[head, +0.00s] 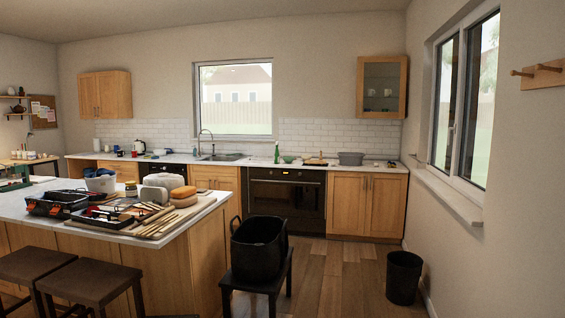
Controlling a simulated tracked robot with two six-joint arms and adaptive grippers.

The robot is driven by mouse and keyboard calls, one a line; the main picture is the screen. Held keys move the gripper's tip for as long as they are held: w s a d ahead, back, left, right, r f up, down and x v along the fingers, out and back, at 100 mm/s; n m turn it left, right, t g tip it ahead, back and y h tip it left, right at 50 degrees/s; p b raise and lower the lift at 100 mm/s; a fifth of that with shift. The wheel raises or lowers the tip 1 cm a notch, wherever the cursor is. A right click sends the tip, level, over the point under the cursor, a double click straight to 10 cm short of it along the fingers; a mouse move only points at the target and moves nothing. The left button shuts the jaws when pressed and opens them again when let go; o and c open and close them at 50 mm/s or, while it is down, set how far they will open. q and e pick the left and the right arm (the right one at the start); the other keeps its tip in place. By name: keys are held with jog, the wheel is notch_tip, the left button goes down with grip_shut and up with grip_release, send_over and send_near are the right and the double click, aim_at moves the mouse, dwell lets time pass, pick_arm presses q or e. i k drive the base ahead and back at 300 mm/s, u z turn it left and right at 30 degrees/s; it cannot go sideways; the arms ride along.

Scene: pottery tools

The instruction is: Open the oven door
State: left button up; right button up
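The oven (286,200) is a black built-in unit under the far counter in the head view, right of the sink. Its dark door looks closed, with a pale horizontal handle line (286,182) near the top. The lower left of the door is partly hidden by a black basket on a stool. The oven is across the room from me. Neither of my grippers is in the view.
A dark stool with a black basket (258,248) stands in front of the oven. An island counter (205,208) with pottery tools is at left, with two dark stools (85,282) before it. A black bin (404,278) stands at right. Wooden floor (340,275) between basket and bin is clear.

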aim_at(302, 197)
jog(key=z, duration=0.15)
jog(key=i, duration=0.8)
jog(key=u, duration=0.25)
jog(key=k, duration=0.75)
jog(key=z, duration=0.25)
jog(key=i, duration=0.8)
jog(key=u, duration=0.05)
